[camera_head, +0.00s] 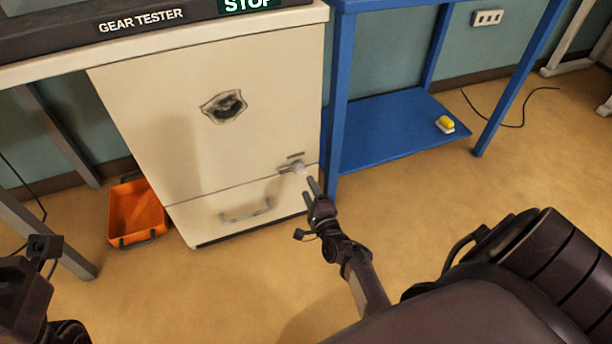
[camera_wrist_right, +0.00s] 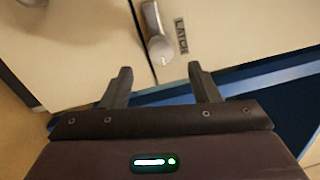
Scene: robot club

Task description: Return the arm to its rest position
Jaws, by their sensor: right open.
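My right gripper (camera_head: 311,187) is open and empty in the head view, just in front of the lower right part of the cream gear tester cabinet (camera_head: 150,130). In the right wrist view its two fingers (camera_wrist_right: 162,86) are spread apart. A grey latch handle (camera_wrist_right: 157,35) with a "LATCH" label beside it lies beyond the fingers, and it also shows in the head view (camera_head: 291,169).
An orange tray (camera_head: 118,205) lies on the floor left of the cabinet. A blue table (camera_head: 385,135) stands to the right, with a yellow-and-white object (camera_head: 446,124) on its lower shelf. A drawer handle (camera_head: 246,211) sits low on the cabinet. Floor before the blue table is clear.

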